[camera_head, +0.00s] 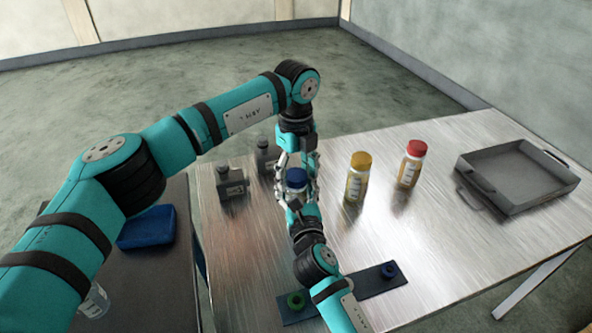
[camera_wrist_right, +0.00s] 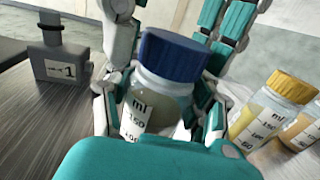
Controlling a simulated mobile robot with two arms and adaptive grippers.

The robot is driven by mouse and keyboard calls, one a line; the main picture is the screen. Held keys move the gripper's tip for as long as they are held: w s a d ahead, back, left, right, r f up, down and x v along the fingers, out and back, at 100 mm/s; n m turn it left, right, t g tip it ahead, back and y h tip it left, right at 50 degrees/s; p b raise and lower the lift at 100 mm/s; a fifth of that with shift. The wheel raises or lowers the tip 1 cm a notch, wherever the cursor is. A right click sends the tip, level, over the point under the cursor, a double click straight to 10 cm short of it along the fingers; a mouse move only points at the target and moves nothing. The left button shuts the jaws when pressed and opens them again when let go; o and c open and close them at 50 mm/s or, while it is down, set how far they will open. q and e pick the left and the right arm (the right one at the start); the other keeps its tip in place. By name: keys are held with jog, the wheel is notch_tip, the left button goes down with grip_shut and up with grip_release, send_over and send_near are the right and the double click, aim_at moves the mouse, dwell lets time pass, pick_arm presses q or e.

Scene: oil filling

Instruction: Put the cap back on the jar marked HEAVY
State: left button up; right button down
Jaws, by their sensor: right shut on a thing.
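A jar (camera_wrist_right: 160,105) with a blue cap (camera_wrist_right: 172,57) on its top stands upright between my two grippers. The same blue cap shows in the head view (camera_head: 296,175). My right gripper (camera_head: 298,200) comes from the near side and is shut on the jar's body. My left gripper (camera_head: 298,165) reaches in from the far side, its fingers spread apart on both sides of the jar; I see no clear grip by it. A yellow-capped jar (camera_head: 355,180) and a red-capped jar (camera_head: 411,163) stand to the right. I cannot read HEAVY on any jar.
Two grey labelled containers (camera_head: 231,183) (camera_head: 266,157) stand left of the held jar. A dark strip (camera_head: 345,292) with a green round piece (camera_head: 296,301) and a blue one (camera_head: 389,270) lies near the front. A grey tray (camera_head: 515,205) is at right. A blue block (camera_head: 147,228) is on the left table.

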pick_arm(q)
jog(key=c, duration=1.1)
jog(key=m, duration=3.1)
jog(key=shift+f, duration=0.1)
jog(key=o, duration=1.4)
jog(key=shift+c, duration=0.2)
